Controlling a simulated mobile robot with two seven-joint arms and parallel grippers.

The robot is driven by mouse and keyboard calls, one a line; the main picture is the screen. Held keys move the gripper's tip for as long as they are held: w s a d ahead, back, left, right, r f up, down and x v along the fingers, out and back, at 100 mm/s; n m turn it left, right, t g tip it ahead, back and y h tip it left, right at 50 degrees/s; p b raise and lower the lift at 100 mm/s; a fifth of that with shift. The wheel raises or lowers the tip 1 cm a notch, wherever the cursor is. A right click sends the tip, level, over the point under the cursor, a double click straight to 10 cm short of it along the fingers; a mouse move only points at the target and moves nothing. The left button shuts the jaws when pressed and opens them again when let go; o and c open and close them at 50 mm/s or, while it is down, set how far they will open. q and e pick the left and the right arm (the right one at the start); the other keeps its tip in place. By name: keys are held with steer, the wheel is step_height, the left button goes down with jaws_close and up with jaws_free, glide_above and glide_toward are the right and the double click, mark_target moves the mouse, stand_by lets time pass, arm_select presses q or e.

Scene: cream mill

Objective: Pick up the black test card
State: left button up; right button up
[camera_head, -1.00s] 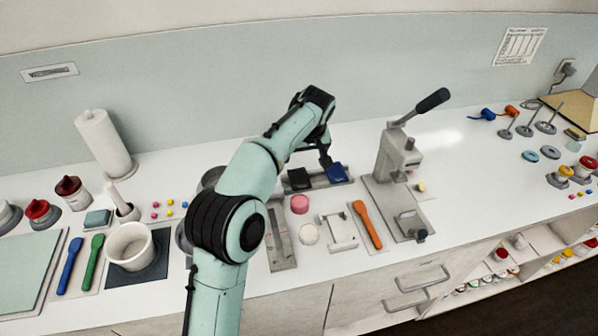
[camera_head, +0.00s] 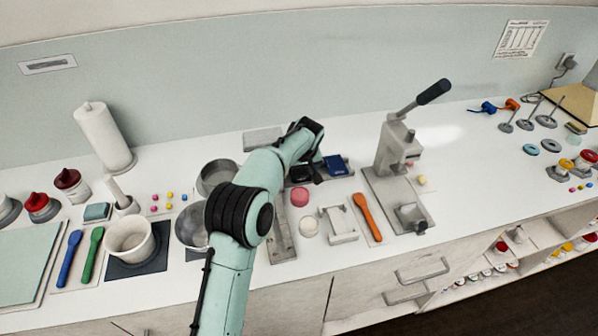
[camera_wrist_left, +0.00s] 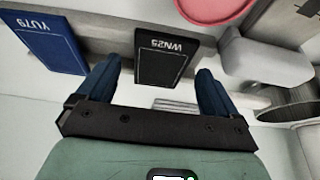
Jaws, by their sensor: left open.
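The black test card (camera_wrist_left: 163,60), marked WN25, stands in a grey holder in the left wrist view. My left gripper (camera_wrist_left: 158,72) is open, with one dark finger on either side of the card and gaps between. The black card (camera_head: 299,173) is partly hidden by my left gripper (camera_head: 310,176) in the head view. A blue card (camera_wrist_left: 45,42), marked YU79, is left of the fingers in the wrist view; it also shows in the head view (camera_head: 335,164). My right gripper is not in view.
A pink disc (camera_head: 299,196) and a white disc (camera_head: 309,226) lie in front of the holder. A lever press (camera_head: 393,150) stands to the right, near an orange spatula (camera_head: 367,217). Metal bowls (camera_head: 216,177) are to the left.

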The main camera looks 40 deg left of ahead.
arm_select(q)
steer(key=shift+f, duration=0.25)
stand_by(0.7)
steer(key=c, duration=1.1)
